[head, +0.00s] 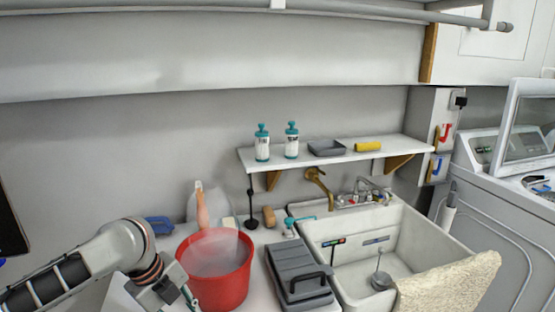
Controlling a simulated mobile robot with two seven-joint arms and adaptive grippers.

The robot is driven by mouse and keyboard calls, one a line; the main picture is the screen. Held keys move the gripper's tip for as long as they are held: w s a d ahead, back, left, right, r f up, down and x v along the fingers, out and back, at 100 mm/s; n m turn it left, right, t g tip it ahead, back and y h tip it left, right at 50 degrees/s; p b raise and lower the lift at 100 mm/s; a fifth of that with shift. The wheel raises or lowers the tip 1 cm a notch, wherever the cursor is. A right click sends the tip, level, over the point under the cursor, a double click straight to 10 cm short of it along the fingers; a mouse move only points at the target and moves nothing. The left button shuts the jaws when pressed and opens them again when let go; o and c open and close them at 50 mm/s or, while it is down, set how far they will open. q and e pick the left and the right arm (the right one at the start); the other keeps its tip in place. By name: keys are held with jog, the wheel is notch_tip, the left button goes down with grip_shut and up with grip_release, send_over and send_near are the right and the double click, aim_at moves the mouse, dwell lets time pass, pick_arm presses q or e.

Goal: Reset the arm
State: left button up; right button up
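My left arm comes in from the lower left and bends down near the red bucket. My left gripper (182,293) is at the bottom edge of the head view, just left of the red bucket (222,290). Its fingers are small and partly cut off, so I cannot tell whether it is open or shut. I see no object clearly held in it. My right arm and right gripper are not in view.
A grey toolbox (297,268) stands between the bucket and the white sink (407,250). A towel (448,284) hangs over the sink's front edge. A shelf (400,150) with two bottles is above. A washing machine (500,215) stands right.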

pick_arm(q)
jog(key=s+d+f+n+t+h, duration=0.35)
jog(key=d+f+n, duration=0.7)
jog(key=f, duration=0.35)
jog(key=s+a+f+n+t+y, duration=0.4)
jog(key=s+a+f+n, duration=0.6)
jog(key=s, duration=0.4)
jog(key=shift+s+a+f+t, duration=0.15)
jog(key=shift+a+f+t, duration=0.25)
jog(key=shift+t, duration=0.35)
jog(key=shift+n, duration=0.25)
